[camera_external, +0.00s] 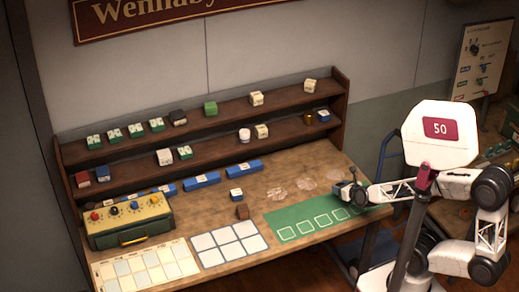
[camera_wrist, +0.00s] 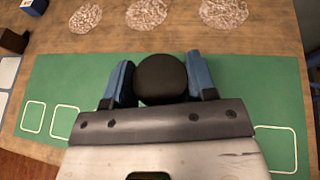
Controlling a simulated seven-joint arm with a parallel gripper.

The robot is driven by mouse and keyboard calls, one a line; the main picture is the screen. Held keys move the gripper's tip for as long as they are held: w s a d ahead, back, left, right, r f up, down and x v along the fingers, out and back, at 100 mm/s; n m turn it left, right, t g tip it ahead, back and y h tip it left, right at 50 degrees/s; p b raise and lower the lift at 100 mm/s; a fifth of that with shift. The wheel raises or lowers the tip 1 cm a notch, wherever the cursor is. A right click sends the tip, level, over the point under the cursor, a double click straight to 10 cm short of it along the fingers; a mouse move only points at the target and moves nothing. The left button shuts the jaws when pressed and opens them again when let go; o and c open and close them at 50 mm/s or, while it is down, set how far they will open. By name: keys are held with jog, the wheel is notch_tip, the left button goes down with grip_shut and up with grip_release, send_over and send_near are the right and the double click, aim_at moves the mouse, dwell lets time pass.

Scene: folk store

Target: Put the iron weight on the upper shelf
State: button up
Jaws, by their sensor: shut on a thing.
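The iron weight (camera_wrist: 160,80) is a dark round piece in the wrist view. My gripper (camera_wrist: 160,73) is shut on it, with one blue-backed finger on each side. In the external view my gripper (camera_external: 347,190) is low over the right end of the green mat (camera_external: 272,222). The weight is too small and dark there to make out clearly, and its height above the mat is hard to judge. The upper shelf (camera_external: 233,108) runs along the back of the workbench and holds several small boxes, with bare stretches between them.
The lower shelf (camera_external: 215,146) holds boxes, a white jar (camera_external: 245,135) and a brown jar (camera_external: 310,117). Blue trays (camera_external: 201,181) stand below it. A box with coloured knobs (camera_external: 128,219) is at the left. A small brown block (camera_external: 242,212) sits mid-bench.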

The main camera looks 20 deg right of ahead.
jog(key=w+a+r, duration=0.4)
jog(key=w+r, duration=0.2)
jog(key=r, duration=0.4)
jog(key=w+a+r, duration=0.5)
jog(key=r, duration=0.6)
jog(key=w+a+r+n+y, duration=0.2)
jog(key=w+a+r+y, duration=0.1)
jog(key=w+a+r, duration=1)
notch_tip(320, 180, up, 2)
jog(key=a, duration=0.2)
jog(key=shift+w+a+r+g, duration=0.25)
jog(key=shift+w+a+g, duration=0.05)
jog(key=shift+w+g, duration=0.1)
dwell(0.4)
send_over(238, 108)
jog(key=shift+w+f+n, duration=0.2)
jog(key=shift+f+n, duration=0.1)
jog(key=shift+f, duration=0.45)
dwell(0.5)
jog(key=shift+f, duration=0.15)
dwell(0.4)
jog(key=shift+f, duration=1.55)
